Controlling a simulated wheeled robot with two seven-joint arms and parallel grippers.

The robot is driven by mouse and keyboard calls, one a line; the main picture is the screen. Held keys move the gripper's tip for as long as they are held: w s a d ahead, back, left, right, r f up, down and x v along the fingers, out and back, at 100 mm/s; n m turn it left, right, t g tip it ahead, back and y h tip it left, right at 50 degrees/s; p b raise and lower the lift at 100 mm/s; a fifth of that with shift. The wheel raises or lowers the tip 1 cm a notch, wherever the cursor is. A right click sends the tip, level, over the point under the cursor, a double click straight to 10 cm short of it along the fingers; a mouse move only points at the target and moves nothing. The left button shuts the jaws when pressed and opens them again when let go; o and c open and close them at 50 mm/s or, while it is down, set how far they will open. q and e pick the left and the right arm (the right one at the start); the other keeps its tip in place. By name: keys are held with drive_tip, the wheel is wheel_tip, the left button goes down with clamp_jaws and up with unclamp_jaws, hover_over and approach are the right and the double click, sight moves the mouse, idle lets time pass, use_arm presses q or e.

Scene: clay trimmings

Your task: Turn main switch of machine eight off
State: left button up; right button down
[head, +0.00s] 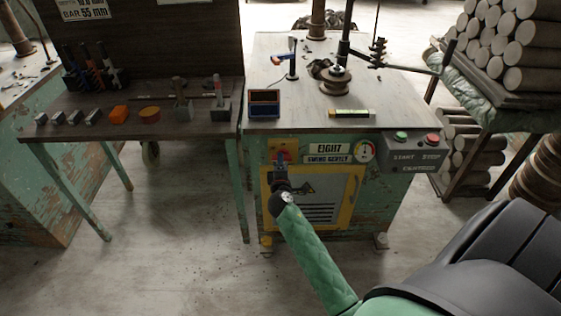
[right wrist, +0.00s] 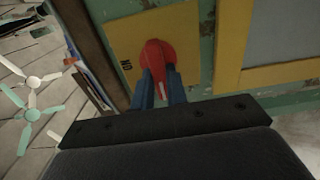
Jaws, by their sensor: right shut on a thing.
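The main switch is a red knob (head: 283,156) on a yellow plate (head: 272,145) at the upper left of the green front of machine eight, beside the sign "EIGHT" (head: 328,148). In the right wrist view the red knob (right wrist: 157,56) sits on its yellow plate (right wrist: 135,38), with "ON" printed left of it. My right gripper (right wrist: 161,82) is shut on the knob's handle, one blue finger on each side. A white mark shows on the handle between the fingers. In the head view my right gripper (head: 281,178) hides the switch's lower part. My left gripper is not in view.
A round gauge (head: 364,151) and a grey control box (head: 413,152) with green and red buttons are right of the sign. A yellow-framed grille door (head: 318,200) lies below. A tool bench (head: 150,128) stands left, a log rack (head: 500,97) right.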

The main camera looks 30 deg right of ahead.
drive_tip(key=c, duration=1.4)
unclamp_jaws()
